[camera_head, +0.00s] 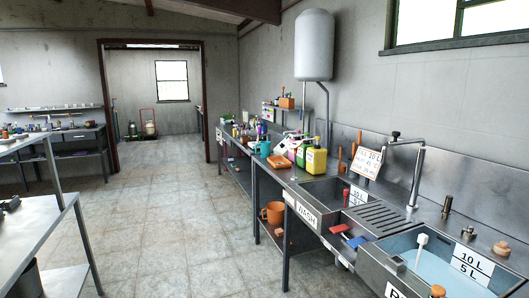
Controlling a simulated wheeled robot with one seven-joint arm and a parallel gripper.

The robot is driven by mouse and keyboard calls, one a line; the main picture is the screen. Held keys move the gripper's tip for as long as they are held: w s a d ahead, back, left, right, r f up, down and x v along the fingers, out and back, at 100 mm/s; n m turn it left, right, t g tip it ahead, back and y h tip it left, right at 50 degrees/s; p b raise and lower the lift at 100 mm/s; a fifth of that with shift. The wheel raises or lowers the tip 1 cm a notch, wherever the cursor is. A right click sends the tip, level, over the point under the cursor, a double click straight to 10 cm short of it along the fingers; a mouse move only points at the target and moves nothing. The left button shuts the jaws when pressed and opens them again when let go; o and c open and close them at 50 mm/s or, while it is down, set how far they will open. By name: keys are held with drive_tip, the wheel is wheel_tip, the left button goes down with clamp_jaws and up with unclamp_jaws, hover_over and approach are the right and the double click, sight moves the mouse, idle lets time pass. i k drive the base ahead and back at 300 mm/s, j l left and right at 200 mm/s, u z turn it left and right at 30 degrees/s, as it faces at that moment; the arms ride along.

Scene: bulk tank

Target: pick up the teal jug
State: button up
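A small teal vessel (265,148), which looks like the teal jug, stands on the long metal counter (262,170) along the right wall, beyond the sinks. It is small in the picture, and its handle cannot be made out. Bottles crowd behind it, and an orange item (280,160) lies just in front of it to the right. My gripper is not in view.
Yellow-green canisters (316,160) stand nearer on the counter, beside the wash sink (322,192). An orange jug (272,212) is on the lower shelf. A metal table (32,226) stands at left. The tiled floor between (165,225) is clear.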

sight(266, 147)
drive_tip(key=i+u, duration=0.3)
drive_tip(key=i, duration=1.2)
drive_tip(key=i+l+u, duration=0.1)
drive_tip(key=i, duration=1.1)
drive_tip(key=i+l, duration=0.1)
drive_tip(key=i, duration=1.1)
drive_tip(key=i+u, duration=0.3)
drive_tip(key=i, duration=0.45)
